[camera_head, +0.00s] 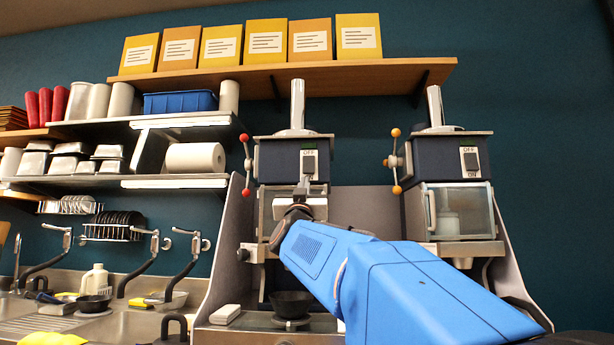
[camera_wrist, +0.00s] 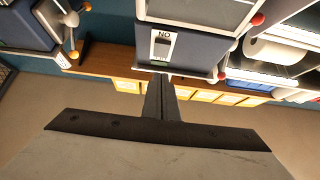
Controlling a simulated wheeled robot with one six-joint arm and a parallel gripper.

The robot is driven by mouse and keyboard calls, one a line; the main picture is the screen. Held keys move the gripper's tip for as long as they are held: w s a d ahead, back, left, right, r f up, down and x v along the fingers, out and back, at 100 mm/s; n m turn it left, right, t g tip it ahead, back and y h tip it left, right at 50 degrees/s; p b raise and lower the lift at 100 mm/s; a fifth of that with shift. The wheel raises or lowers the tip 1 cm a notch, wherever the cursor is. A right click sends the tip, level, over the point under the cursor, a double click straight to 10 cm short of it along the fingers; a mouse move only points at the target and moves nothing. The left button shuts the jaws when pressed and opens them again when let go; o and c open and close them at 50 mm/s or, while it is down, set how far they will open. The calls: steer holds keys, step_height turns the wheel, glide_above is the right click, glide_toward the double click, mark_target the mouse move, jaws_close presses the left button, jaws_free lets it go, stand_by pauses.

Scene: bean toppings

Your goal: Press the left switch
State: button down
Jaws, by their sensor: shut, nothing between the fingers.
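The left switch (camera_head: 309,163) is on the dark blue upper housing of the left machine (camera_head: 268,160), with an OFF label above it. In the upside-down wrist view, the switch (camera_wrist: 161,48) shows beside an ON label, just beyond my fingertips. My gripper (camera_head: 303,184) is shut and empty, with its fingertips at the lower end of the left switch in the head view. The shut fingers also show in the wrist view (camera_wrist: 160,77). I cannot tell whether they touch the switch. The right switch (camera_head: 470,161) is on the right machine, apart from my gripper.
A lever with red knobs (camera_head: 246,165) sticks out left of the left machine. A lever with orange knobs (camera_head: 395,161) is between the machines. A dark bowl (camera_head: 291,303) stands below the left machine. A wooden shelf (camera_head: 290,79) with yellow boxes hangs above.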

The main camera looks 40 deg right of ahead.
mark_target(309, 172)
steer(key=x, duration=0.4)
steer(key=f+x, duration=0.1)
steer(key=x, duration=0.3)
steer(key=w+d+x, duration=0.1)
steer(key=x, duration=0.3)
steer(key=shift+f, duration=0.3)
steer(key=shift+w+d, duration=0.3)
steer(key=shift+d, duration=0.1)
steer(key=shift+f, duration=0.1)
steer(key=shift+w+d+f, duration=0.2)
steer(key=shift+w+d, duration=0.15)
steer(key=shift+d, duration=0.05)
steer(key=shift+s, duration=0.1)
